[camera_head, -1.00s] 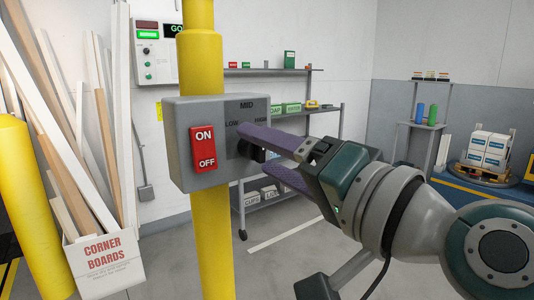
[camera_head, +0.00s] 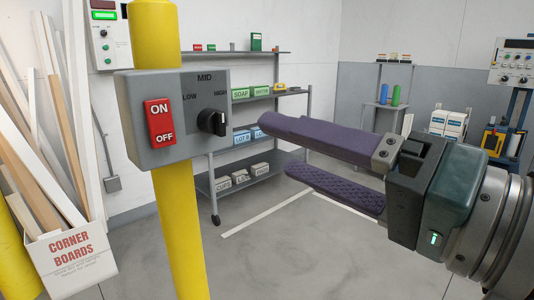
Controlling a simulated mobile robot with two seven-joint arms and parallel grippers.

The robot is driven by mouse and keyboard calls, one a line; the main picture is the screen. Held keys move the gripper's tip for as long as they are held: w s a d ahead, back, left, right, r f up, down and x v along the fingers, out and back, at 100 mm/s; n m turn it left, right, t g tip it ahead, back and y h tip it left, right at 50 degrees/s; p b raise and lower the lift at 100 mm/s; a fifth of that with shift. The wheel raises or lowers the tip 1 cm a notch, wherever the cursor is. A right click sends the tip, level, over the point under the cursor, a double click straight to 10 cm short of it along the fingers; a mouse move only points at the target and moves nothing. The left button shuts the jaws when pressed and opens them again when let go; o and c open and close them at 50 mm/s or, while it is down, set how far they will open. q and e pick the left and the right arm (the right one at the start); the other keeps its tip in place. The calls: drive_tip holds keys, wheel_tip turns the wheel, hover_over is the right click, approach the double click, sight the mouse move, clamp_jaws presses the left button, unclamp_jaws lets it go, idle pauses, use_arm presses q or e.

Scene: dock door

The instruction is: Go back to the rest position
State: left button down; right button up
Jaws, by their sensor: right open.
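My right gripper (camera_head: 275,148) is open and empty, with its two purple-padded fingers pointing left. It is to the right of the grey control box (camera_head: 140,155) and apart from it. The box is on a yellow post (camera_head: 177,225). It carries a red ON/OFF switch (camera_head: 160,122) and a black rotary knob (camera_head: 212,122) marked LOW, MID and HIGH. The knob's pointer is toward the HIGH side. My left gripper is not in view.
A wheeled shelf (camera_head: 255,178) with labelled boxes stands behind the post. A corner boards box (camera_head: 75,262) with long boards is at the left, beside a yellow bollard (camera_head: 20,235). Open floor (camera_head: 290,245) lies below the gripper.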

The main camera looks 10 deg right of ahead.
drive_tip(key=s+d+f+n+g+h+p, duration=0.2)
drive_tip(key=s+f+n+g+h+p, duration=0.3)
drive_tip(key=s+f, duration=0.45)
drive_tip(key=s+d+f+g+h+p, duration=0.1)
drive_tip(key=s+d+f+g+h, duration=0.15)
drive_tip(key=s+d, duration=0.25)
drive_tip(key=s+d+f+g+h, duration=0.1)
drive_tip(key=s+d+g+h, duration=0.2)
drive_tip(key=s+d+h, duration=0.15)
wheel_tip(320, 180, up, 38)
drive_tip(key=p, duration=3.8)
drive_tip(key=shift+s+f+n+y, duration=0.2)
drive_tip(key=shift+n+y, duration=0.2)
